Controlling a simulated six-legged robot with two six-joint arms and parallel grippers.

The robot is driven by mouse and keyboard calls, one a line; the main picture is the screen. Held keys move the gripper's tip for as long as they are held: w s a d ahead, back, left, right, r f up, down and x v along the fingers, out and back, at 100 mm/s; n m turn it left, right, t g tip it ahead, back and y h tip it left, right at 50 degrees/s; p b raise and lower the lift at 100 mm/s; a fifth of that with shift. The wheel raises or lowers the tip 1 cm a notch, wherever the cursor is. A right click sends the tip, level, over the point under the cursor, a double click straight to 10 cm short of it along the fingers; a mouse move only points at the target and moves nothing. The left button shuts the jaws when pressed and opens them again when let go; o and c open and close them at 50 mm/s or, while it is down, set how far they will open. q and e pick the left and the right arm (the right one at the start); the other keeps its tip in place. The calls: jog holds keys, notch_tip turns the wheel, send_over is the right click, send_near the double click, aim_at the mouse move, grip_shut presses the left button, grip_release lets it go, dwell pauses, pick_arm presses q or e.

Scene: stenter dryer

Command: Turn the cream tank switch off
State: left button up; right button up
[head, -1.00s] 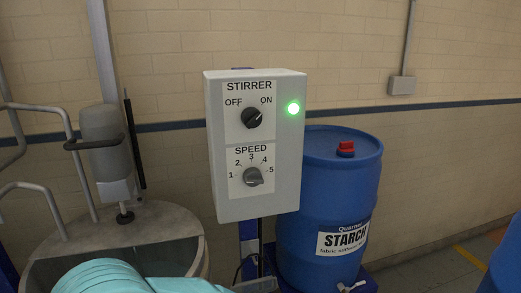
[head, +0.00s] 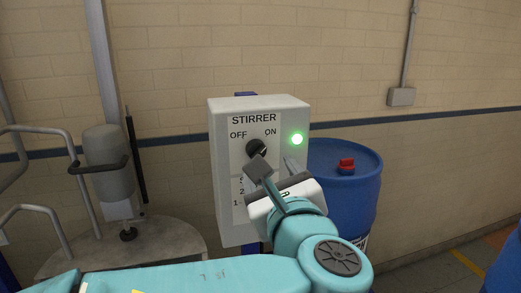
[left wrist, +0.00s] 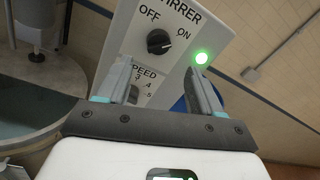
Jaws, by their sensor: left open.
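A pale control box (head: 228,172) labelled STIRRER carries a black OFF/ON knob (head: 256,147) and a lit green lamp (head: 297,139). In the left wrist view the knob (left wrist: 158,42) has its pointer turned to the ON side. My left gripper (head: 275,169) is open in front of the box, just below the knob, with no contact visible. In the left wrist view its jaws (left wrist: 163,82) stand apart, with the knob above and between them. The gripper hides most of the SPEED dial in the head view. My right gripper is not in view.
A round tank (head: 165,240) with a stirrer motor (head: 106,165) and grey rails stands at the left. A blue barrel (head: 345,190) with a red cap (head: 346,165) stands right of the box. A brick wall is behind.

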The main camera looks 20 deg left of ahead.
aim_at(257, 151)
pick_arm(q)
jog(key=p+x, duration=0.2)
jog(key=x, duration=0.5)
jog(key=shift+w+a, duration=0.3)
jog(key=shift+a+f, duration=0.1)
jog(key=shift+w, duration=0.15)
jog(key=c, duration=1)
jog(key=shift+d+f+n+y+b, duration=0.1)
jog(key=shift+n+y+b, duration=0.2)
jog(key=shift+n+b, duration=2.7)
jog(key=shift+d+f+n+y+b, duration=0.1)
jog(key=shift+n+y+b, duration=0.2)
jog(key=shift+n+b, duration=2.7)
jog(key=shift+d+f+n+y+b, duration=0.1)
jog(key=shift+n+y+b, duration=0.2)
jog(key=shift+n+b, duration=2.7)
jog(key=shift+n, duration=0.5)
